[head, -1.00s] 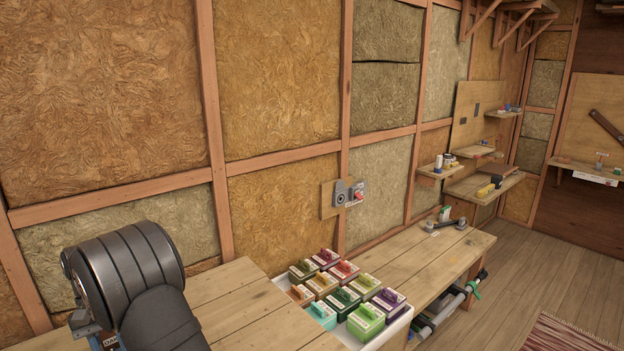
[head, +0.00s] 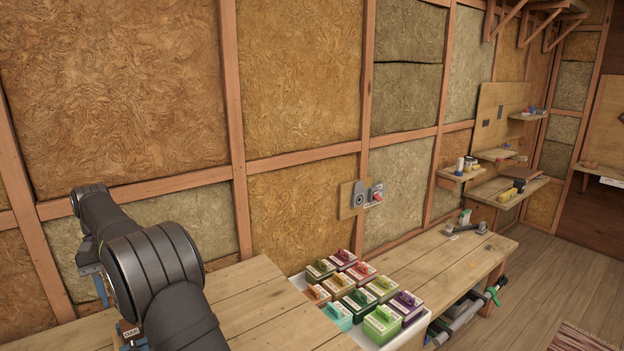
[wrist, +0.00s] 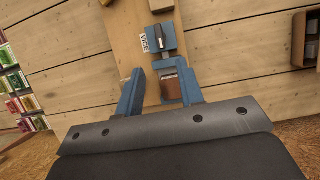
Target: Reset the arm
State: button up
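In the head view my arm (head: 150,265) stands at the lower left, its far part reaching left toward the wall. My gripper is not clearly seen there. In the wrist view two blue fingers show beyond the dark mount, and my gripper (wrist: 154,84) is open with a gap between them. A small brown piece shows by the right finger; I cannot tell whether it touches it. Beyond the fingers is a blue vice (wrist: 155,40) with a "VICE" label on a wooden board.
A white tray (head: 422,322) of several coloured boxes sits on the wooden bench (head: 250,305), right of my arm. A wall panel with a red knob (head: 376,197) is above it. Shelves with small items are at the right. The bench beyond the tray is mostly bare.

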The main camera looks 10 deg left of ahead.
aim_at(133, 347)
jog(key=x, duration=1.2)
jog(key=shift+s, duration=0.1)
jog(key=m+g+y, duration=0.1)
jog(key=m, duration=0.3)
jog(key=shift+d+m, duration=0.15)
jog(key=shift+m, duration=0.25)
jog(key=m+y, duration=0.1)
jog(key=m, duration=0.1)
jog(key=m+y, duration=0.1)
jog(key=m, duration=0.2)
jog(key=shift+d+g, duration=0.1)
jog(key=shift+g, duration=0.2)
jog(key=shift+y, duration=0.3)
notch_tip(133, 347, up, 17)
jog(key=n+t, duration=0.5)
jog(key=n, duration=0.3)
notch_tip(133, 347, down, 17)
jog(key=shift+s+f, duration=0.1)
jog(key=shift+s, duration=0.05)
jog(key=shift+c, duration=0.4)
